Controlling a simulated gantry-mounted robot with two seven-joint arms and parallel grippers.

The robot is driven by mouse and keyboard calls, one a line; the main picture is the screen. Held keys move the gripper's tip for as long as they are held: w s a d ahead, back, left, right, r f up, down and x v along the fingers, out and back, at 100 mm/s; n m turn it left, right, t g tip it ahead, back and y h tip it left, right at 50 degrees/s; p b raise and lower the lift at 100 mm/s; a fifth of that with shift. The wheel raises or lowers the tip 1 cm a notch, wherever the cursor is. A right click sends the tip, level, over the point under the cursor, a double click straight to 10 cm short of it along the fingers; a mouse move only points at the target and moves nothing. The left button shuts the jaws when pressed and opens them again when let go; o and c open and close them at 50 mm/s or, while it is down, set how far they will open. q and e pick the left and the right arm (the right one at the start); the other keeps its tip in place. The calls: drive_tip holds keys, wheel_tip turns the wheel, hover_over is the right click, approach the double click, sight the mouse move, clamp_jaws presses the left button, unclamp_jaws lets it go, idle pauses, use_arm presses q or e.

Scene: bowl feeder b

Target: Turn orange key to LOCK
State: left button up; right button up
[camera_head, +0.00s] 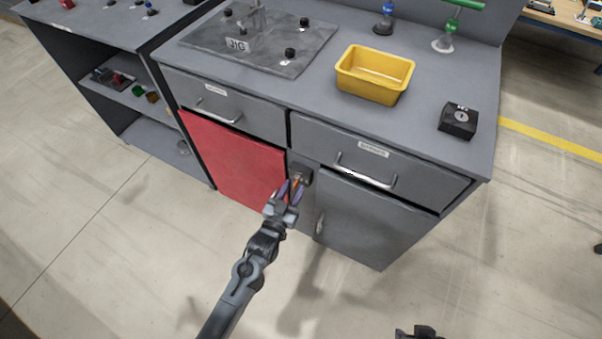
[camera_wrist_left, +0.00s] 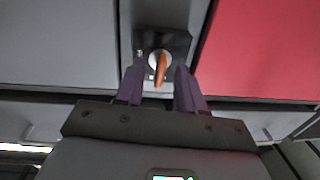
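The orange key (camera_head: 297,184) sits in a dark square lock plate (camera_head: 305,177) on the cabinet front, between the red door and the grey door. In the left wrist view the orange key (camera_wrist_left: 160,67) points down from a pale round cylinder on the lock plate (camera_wrist_left: 177,41). My left gripper (camera_head: 290,190) is at the lock. Its two purple fingers, also in the left wrist view (camera_wrist_left: 159,75), stand apart on either side of the key, with gaps visible. I cannot read a LOCK mark. Only a dark part of what seems my right gripper (camera_head: 415,332) shows at the bottom edge.
The red door (camera_head: 235,160) and the grey door (camera_head: 365,220) flank the lock, with drawer handles (camera_head: 365,173) above. The bench top holds a yellow bin (camera_head: 375,75), a black key-switch box (camera_head: 459,121) and a jig plate (camera_head: 260,40). The floor in front is clear.

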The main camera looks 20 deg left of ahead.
use_arm(q)
drive_tip(key=s+p, duration=0.4)
drive_tip(key=s, duration=0.2)
drive_tip(key=shift+s+a, duration=0.3)
drive_tip(key=shift+a, duration=0.1)
